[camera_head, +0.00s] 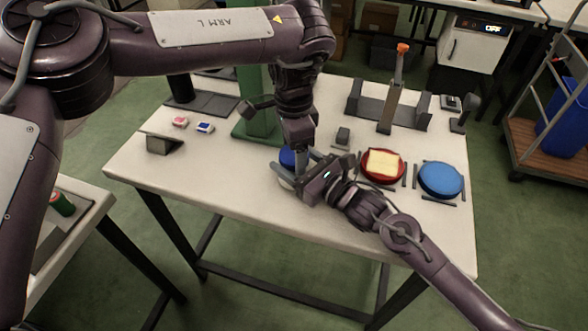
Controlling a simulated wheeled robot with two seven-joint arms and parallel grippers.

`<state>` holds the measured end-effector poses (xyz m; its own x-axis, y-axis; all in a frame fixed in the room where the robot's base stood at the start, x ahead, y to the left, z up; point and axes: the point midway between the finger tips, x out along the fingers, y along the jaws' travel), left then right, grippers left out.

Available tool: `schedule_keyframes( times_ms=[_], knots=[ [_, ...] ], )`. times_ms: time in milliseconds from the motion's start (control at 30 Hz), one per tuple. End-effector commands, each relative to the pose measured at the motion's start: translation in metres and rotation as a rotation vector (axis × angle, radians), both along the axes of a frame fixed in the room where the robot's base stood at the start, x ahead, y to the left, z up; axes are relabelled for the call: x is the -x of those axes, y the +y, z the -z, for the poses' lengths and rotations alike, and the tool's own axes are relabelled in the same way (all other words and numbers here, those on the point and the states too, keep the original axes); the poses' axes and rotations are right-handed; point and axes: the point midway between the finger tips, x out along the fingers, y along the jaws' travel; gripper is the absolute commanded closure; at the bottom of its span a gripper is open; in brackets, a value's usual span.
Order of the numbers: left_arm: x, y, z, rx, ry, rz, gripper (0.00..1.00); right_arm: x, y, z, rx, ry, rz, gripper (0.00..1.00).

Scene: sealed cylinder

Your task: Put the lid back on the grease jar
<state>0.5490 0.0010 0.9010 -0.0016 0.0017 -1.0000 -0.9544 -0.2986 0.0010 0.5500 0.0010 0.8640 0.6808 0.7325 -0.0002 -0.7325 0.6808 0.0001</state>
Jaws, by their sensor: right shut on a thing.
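A pale round body (286,184) with a blue top (287,158) stands near the middle of the table, mostly hidden by my grippers. It looks like the grease jar; I cannot tell whether the blue part is its lid or whether it is seated. My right gripper (300,188) comes in from the lower right and is shut on the pale body's side. My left gripper (303,164) points down from above, right by the blue top. Its fingertips are largely hidden, so its opening is unclear.
A red round dish with a yellow pad (383,163) and a blue round disc (441,180) lie at the right between dark bars. A green stand (254,95) rises behind my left gripper. A dark rack with an orange-topped post (391,105) is behind. The table's (225,182) front left is clear.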

Motion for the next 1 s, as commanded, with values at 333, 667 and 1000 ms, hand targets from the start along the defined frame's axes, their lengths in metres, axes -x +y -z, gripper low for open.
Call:
schedule_keyframes(
  times_ms=[333,667,1000],
  knots=[
    [0.000,-0.001,-0.005,0.002,-0.002,0.000,0.20,0.000,0.000,0.000,-0.001,-0.001,0.001,1.00],
    [0.000,-0.001,-0.043,0.002,-0.001,0.000,0.20,0.000,0.000,0.000,-0.001,-0.001,0.001,1.00],
    [0.000,-0.001,-0.045,0.001,0.001,0.003,0.21,0.000,0.000,0.000,-0.001,-0.001,0.000,1.00]
  ],
)
